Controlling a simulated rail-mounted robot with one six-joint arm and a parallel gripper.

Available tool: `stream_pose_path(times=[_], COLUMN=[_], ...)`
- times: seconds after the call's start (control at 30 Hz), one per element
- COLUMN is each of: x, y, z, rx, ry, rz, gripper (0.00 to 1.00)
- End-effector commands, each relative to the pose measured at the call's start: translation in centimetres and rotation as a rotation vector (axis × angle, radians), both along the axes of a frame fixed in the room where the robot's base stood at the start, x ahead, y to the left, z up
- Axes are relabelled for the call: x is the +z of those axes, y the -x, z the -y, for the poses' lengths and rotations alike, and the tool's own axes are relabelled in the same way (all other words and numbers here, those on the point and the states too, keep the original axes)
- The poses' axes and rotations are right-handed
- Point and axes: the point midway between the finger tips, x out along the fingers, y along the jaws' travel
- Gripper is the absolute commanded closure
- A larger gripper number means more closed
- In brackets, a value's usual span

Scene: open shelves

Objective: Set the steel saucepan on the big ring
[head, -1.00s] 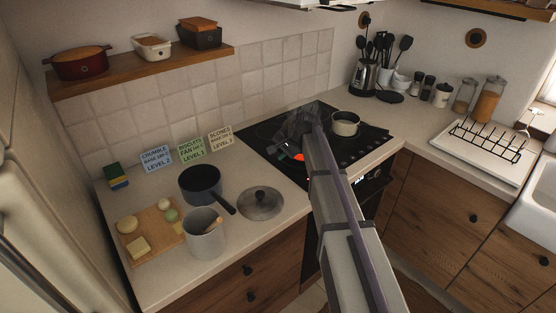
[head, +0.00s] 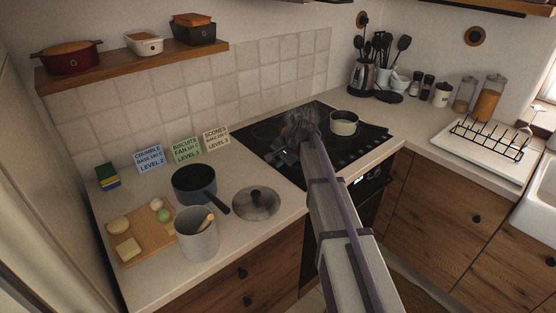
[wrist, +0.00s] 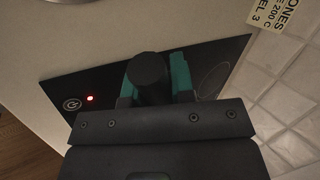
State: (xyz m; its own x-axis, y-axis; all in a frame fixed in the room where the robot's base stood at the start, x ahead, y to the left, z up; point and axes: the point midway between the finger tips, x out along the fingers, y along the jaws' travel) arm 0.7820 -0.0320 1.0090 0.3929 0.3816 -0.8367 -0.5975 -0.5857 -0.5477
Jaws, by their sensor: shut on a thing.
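My gripper (wrist: 153,85) has teal finger pads, closed on both sides of a black, round, knob-like piece (wrist: 150,72). What this piece belongs to is hidden. In the head view my gripper (head: 290,145) is low over the left part of the black hob (head: 258,148). The only long-handled saucepan I can make out (head: 194,183) looks dark grey and stands upright on the counter left of the hob, apart from my gripper. A ring outline (wrist: 213,80) shows on the hob; my arm covers part of the hob, so I cannot compare ring sizes.
A cream pot (head: 344,122) stands on the hob's back right. A steel lid (head: 256,203), a grey pot with a wooden utensil (head: 196,240) and a food board (head: 137,240) crowd the left counter. Recipe cards (head: 186,150) stand behind. A shelf (head: 130,66) hangs above.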

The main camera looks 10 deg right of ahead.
Motion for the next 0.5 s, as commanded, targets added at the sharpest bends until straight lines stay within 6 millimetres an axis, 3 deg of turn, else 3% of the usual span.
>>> stream_pose_path(times=[0.37, 0.4, 0.5], x=[-0.69, -0.59, -0.57], y=[-0.01, -0.01, -0.01], z=[0.01, 0.00, 0.01], rx=[0.000, 0.000, 0.000], ry=[0.000, 0.000, 0.001], rz=[0.002, 0.002, 0.001], gripper=[1.00, 0.74, 0.65])
